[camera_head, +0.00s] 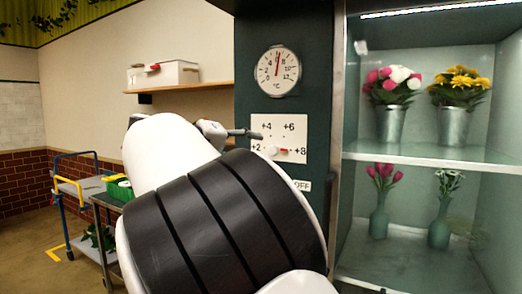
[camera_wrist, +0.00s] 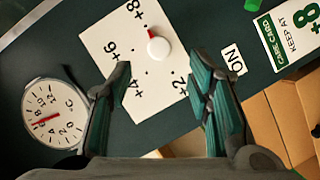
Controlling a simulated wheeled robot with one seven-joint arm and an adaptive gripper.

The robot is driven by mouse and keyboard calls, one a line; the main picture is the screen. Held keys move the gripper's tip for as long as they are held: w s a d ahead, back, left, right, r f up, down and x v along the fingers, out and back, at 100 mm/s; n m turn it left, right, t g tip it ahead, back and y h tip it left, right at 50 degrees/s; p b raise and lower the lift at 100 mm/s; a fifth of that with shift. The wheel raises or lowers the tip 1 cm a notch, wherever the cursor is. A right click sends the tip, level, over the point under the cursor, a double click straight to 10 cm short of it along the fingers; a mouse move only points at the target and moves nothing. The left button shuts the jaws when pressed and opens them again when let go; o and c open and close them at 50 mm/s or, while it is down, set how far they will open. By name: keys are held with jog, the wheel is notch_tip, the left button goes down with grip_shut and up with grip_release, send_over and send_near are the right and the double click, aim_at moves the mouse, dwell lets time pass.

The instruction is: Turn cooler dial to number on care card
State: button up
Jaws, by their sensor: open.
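The cooler dial is a white round knob (camera_wrist: 158,48) with a red pointer, on a white plate (camera_wrist: 92,33) marked +2, +4, +6 and +8. The pointer is toward the +8 mark. The plate (camera_head: 300,139) also shows in the head view, with the red pointer toward +8 at its right. The care card (camera_wrist: 300,40) at the wrist view's upper right reads "KEEP AT +8". My gripper (camera_wrist: 160,77) is open and empty, its fingers apart in front of the plate, below the knob in the wrist view. My arm hides part of the plate in the head view.
A round °C gauge (camera_head: 278,71) hangs above the plate, its red needle near upright. At right, the cooler shelves (camera_head: 430,155) hold several vases of flowers. Cardboard boxes (camera_wrist: 285,105) show at the wrist view's right.

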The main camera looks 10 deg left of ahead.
jog(key=v, duration=0.5)
jog(key=shift+s+a, duration=0.1)
jog(key=s+d+f+m+g+y+p, duration=0.1)
jog(key=d+g+y, duration=0.15)
jog(key=d, duration=0.95)
jog(key=s+d+f+g+y+p, duration=0.15)
jog(key=d+g, duration=0.25)
jog(key=d, duration=0.8)
jog(key=s+d+f+m+g+y+p, duration=0.1)
jog(key=s+d+f+g+y+p, duration=0.1)
jog(key=s+d, duration=0.95)
jog(key=s+f+m+y+p, duration=0.1)
jog(key=s+f, duration=0.3)
jog(key=s, duration=0.9)
jog(key=s+f+m+y+p, duration=0.1)
jog(key=s+f, duration=0.4)
jog(key=s, duration=0.7)
jog(key=shift+s+d+y+p, duration=0.45)
jog(key=shift+y+p, duration=0.3)
jog(key=shift+y, duration=0.35)
